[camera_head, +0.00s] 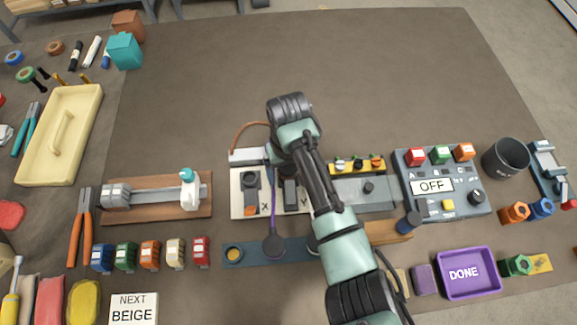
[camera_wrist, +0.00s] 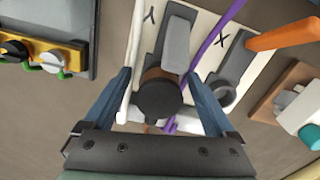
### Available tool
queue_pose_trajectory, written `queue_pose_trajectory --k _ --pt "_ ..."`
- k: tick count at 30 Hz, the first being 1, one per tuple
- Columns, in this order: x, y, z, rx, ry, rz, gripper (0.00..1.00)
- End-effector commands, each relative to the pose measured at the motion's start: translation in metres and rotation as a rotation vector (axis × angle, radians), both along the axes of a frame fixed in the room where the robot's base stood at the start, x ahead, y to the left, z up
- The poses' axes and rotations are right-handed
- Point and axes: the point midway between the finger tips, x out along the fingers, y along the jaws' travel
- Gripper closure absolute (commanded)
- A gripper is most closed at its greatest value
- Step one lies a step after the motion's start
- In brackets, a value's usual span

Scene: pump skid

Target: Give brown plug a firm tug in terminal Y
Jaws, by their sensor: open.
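In the wrist view the brown plug (camera_wrist: 158,76), with a dark round end facing the camera, sits at the terminal marked Y on a white terminal board (camera_wrist: 200,18). A grey lever-like piece (camera_wrist: 178,47) lies just beyond it. My gripper (camera_wrist: 160,73) is open, with one blue finger on each side of the plug and gaps visible between. Terminal X (camera_wrist: 222,95) is to the right, its dark socket ring visible. In the head view the board (camera_head: 239,207) is partly hidden by my arm, which covers most of the Y side.
A purple cord (camera_head: 271,205) crosses the board close to the gripper. A brown cable (camera_head: 244,128) arcs behind it. A module with coloured terminals (camera_head: 358,165) and a control box reading OFF (camera_head: 431,187) stand to the right. A sliding clamp (camera_head: 150,195) stands left. The back of the table is clear.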

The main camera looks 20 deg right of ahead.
Motion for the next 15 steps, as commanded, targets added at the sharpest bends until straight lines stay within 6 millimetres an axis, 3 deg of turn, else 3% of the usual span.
queue_pose_trajectory --k 5,15 --pt "0.0000 0.0002 0.0001 0.000 0.000 0.000 0.13" --pt "0.0001 0.0002 0.0004 0.000 0.000 0.000 0.75"
